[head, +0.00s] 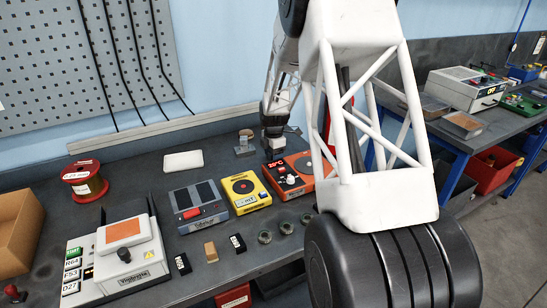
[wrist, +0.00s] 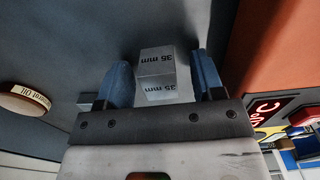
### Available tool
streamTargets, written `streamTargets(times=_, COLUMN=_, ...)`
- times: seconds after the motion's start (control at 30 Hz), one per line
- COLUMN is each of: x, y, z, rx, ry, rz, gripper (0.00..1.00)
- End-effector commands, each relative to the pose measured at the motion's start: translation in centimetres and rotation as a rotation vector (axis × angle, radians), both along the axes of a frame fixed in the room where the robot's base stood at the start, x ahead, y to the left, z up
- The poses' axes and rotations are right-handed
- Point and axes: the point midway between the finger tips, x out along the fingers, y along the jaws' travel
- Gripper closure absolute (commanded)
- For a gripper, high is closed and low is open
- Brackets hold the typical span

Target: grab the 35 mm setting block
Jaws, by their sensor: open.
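The 35 mm setting block (wrist: 165,85) is a small grey metal block with dark "35 mm" lettering, upside down in the wrist view. It stands between the two blue fingers of my gripper (wrist: 163,64). The fingers are open, one on each side of the block, with only narrow gaps; I cannot tell whether either touches it.
The orange device (head: 297,173) is close on the right. A yellow device (head: 245,192) and a grey device (head: 198,205) stand in front. A white pad (head: 183,160) lies left.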

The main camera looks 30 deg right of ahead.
Motion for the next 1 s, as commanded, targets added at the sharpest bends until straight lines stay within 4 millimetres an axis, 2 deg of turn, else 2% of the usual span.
streamTargets(times=0.37, x=0.01, y=0.00, z=0.03, rx=0.000, ry=0.000, rz=0.000, gripper=0.38)
streamTargets(times=0.77, x=0.01, y=0.00, z=0.04, rx=0.000, ry=0.000, rz=0.000, gripper=0.98)
streamTargets(times=1.0, x=0.03, y=-0.01, z=0.10, rx=0.000, ry=-0.001, rz=0.000, gripper=1.00)
